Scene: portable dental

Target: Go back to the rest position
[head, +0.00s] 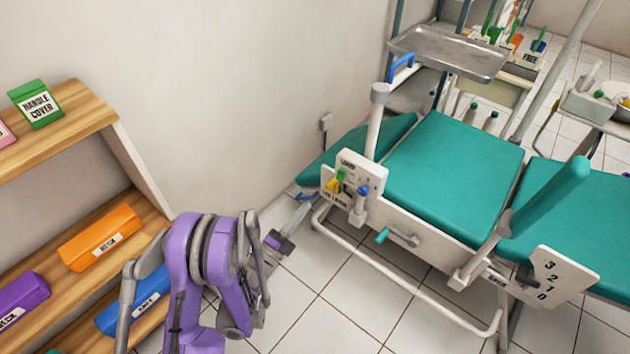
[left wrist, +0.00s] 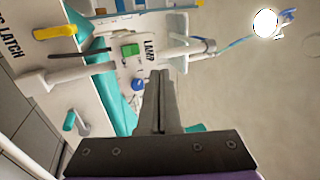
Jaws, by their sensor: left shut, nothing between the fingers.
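My left gripper (head: 298,214) reaches out past my purple arm, near the lower left side of the teal dental chair (head: 455,165). In the left wrist view its two dark fingers (left wrist: 160,75) are pressed together with nothing between them. The fingers point toward the white panel marked LAMP (left wrist: 148,50), which has coloured knobs. The same panel (head: 358,177) shows in the head view, beyond and to the right of the gripper. I cannot tell the exact gap between them. My right gripper is not in view.
A wooden shelf (head: 82,133) stands at the left with a green HANDLE COVER box (head: 36,105) and an orange box (head: 100,238). A steel tray (head: 450,52) stands behind the chair. Tiled floor (head: 330,305) lies open between shelf and chair frame.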

